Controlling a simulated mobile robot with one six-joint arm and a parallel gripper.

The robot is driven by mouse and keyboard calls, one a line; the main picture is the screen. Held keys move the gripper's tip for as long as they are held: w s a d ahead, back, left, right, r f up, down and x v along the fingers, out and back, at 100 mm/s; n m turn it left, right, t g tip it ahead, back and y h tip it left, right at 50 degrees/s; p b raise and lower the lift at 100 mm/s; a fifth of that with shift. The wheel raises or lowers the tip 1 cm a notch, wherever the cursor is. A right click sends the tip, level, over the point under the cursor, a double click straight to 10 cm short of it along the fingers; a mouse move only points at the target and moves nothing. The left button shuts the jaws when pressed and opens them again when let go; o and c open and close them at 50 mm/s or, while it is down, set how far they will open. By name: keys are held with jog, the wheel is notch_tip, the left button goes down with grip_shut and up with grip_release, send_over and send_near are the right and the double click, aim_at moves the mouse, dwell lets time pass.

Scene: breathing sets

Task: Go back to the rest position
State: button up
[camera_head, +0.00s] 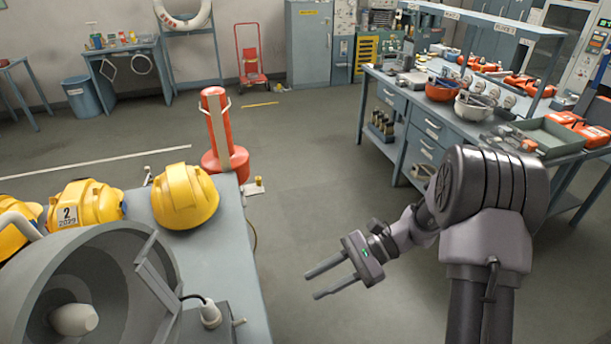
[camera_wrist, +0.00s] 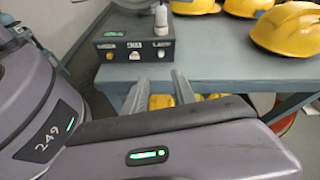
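My gripper (camera_head: 318,282) is in the middle of the head view, held out over bare floor to the right of the near table. Its two fingers are apart, with nothing between them. In the wrist view, the gripper's fingers (camera_wrist: 156,90) point toward the edge of a blue-grey table (camera_wrist: 215,66), also with a gap between them. My arm stands at the right of the head view, bent, with the gripper reaching left.
The near table (camera_head: 236,262) carries yellow helmets (camera_head: 185,197), a large grey lamp-like housing (camera_head: 90,290) and a small grey box (camera_head: 207,325). A red post (camera_head: 217,125) stands behind it. A cluttered workbench (camera_head: 420,128) stands at the right. The floor between is clear.

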jog(key=s+d+r+n+t+h+b, duration=0.1)
jog(key=s+r+n+t+h+b, duration=0.2)
jog(key=s, duration=0.5)
jog(key=s+d+r+n+t+h+b, duration=0.2)
jog(key=s+r+n+t+h+b, duration=0.2)
jog(key=s+n+t+h+b, duration=0.1)
jog(key=shift+s+d+t+h+b, duration=0.3)
jog(key=shift+s+t+h+b, duration=0.3)
jog(key=shift+s+h, duration=0.9)
